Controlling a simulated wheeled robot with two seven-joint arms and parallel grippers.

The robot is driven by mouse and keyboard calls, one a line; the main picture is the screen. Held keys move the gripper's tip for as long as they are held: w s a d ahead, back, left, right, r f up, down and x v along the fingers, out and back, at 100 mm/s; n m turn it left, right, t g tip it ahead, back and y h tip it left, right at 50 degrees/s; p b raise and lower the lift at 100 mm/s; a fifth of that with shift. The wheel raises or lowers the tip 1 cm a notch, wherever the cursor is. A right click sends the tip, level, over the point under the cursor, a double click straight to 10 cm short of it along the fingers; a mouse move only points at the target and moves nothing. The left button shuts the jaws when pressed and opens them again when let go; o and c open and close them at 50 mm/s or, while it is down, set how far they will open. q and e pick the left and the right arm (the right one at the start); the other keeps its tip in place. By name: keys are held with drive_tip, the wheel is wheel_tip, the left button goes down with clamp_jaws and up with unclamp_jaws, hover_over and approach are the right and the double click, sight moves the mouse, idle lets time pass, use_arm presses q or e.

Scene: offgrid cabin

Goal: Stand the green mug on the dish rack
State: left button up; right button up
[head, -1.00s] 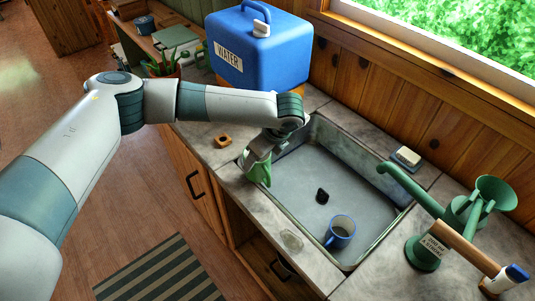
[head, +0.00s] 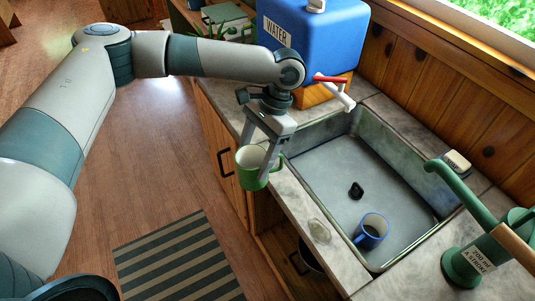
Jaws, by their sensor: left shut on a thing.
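My left gripper (head: 262,160) points down and is shut on the green mug (head: 252,176). The mug is roughly upright, its pale inside facing up and its handle toward the right. In the picture it overlaps the front edge of the counter, left of the sink; its exact height is hard to tell. The fingers hide part of the mug. I see no dish rack in this view. My right gripper is not in view.
A blue water container (head: 335,40) with a red-handled tap stands behind my gripper. A green hand pump (head: 465,262) is at right. A striped mat (head: 178,262) lies on the floor.

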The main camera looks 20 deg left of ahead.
use_arm(q)
drive_tip(key=s+a+r+n+h+b, duration=0.1)
drive_tip(key=s+a+n+h+b, duration=0.1)
drive_tip(key=s+a+n, duration=0.2)
drive_tip(key=shift+s+r+n+g+h, duration=0.35)
drive_tip(key=shift+s+n, duration=0.9)
drive_tip(key=shift+n, duration=0.55)
drive_tip(key=shift+f, duration=0.1)
